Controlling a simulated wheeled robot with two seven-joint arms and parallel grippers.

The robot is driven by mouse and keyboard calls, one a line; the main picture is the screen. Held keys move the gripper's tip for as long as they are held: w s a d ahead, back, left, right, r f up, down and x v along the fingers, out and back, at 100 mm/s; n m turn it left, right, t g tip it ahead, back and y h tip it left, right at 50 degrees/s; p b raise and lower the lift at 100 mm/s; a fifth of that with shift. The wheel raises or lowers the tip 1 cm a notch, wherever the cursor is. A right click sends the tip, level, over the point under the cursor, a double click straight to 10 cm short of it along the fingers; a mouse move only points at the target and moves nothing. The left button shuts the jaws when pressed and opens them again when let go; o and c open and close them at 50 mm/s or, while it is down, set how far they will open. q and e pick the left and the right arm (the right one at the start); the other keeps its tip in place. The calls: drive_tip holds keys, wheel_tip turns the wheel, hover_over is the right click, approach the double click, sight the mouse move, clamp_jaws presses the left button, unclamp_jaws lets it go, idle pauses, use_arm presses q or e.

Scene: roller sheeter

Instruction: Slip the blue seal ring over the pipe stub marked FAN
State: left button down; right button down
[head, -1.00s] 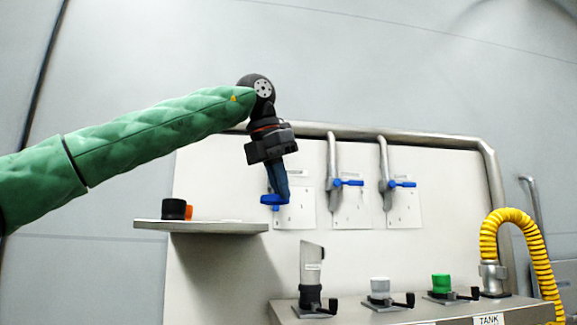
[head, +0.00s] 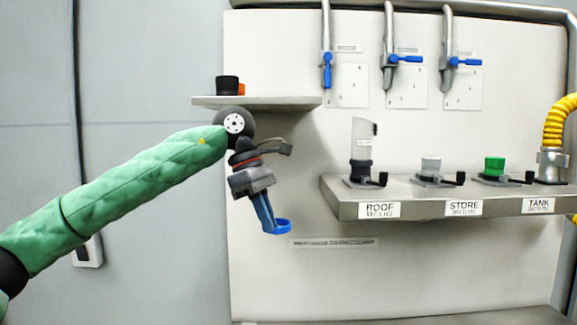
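The blue seal ring (head: 281,231) is at the tips of my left gripper (head: 271,226), which points down with its blue fingers closed on the ring's near side. It hangs in free air in front of the white panel, below the small shelf and left of the stub bench. No label reading FAN is legible in the head view. The legible bench labels are ROOF (head: 379,209), STORE (head: 463,207) and TANK (head: 538,205). My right gripper is not in view.
The stub bench (head: 420,198) carries a clear-topped stub (head: 362,150), a grey-capped one (head: 431,167), a green-capped one (head: 494,165) and a yellow hose (head: 558,120). The small shelf (head: 270,101) holds a black cup (head: 227,85). Blue-handled valves (head: 404,59) are above.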

use_arm(q)
drive_tip(key=a+f+m+g+y, duration=0.1)
drive_tip(key=a+f+m, duration=0.3)
drive_tip(key=f, duration=1)
drive_tip(key=a+f+m+g+y, duration=0.1)
drive_tip(key=a+f+m, duration=0.4)
drive_tip(key=f, duration=0.8)
drive_tip(key=a+f+m+y, duration=0.2)
drive_tip(key=a+f+m, duration=0.3)
drive_tip(key=f, duration=0.9)
drive_tip(key=s+a, duration=0.1)
drive_tip(key=a, duration=0.1)
drive_tip(key=shift+a+f+g, duration=0.3)
drive_tip(key=shift+f+g, duration=0.05)
drive_tip(key=shift+g, duration=0.05)
drive_tip(key=shift+a+f, duration=0.1)
drive_tip(key=shift+a, duration=0.1)
